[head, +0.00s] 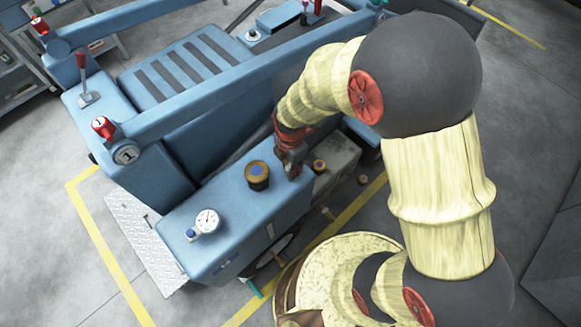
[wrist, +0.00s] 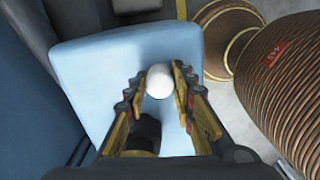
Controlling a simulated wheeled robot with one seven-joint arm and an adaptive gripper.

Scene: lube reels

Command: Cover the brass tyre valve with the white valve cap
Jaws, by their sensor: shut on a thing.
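My gripper (wrist: 158,88) has its two jaws closed on the sides of the white valve cap (wrist: 160,77), whose rounded white face shows between the fingertips in the wrist view. In the head view my gripper (head: 290,168) points down at the far right end of the blue housing (head: 235,205). I cannot make out the cap there. A small brass-coloured stem (head: 327,213) shows low beside the housing, apart from my gripper; I cannot tell whether it is the tyre valve. In the wrist view no valve is visible under the cap; a pale blue surface (wrist: 95,75) lies behind it.
A black and orange cap with a blue centre (head: 257,174) stands on the housing close to my gripper. A white dial gauge (head: 206,221) sits further left. A grey block with a smaller orange-brown cap (head: 319,165) lies just right. A wheel (head: 272,250) is below.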

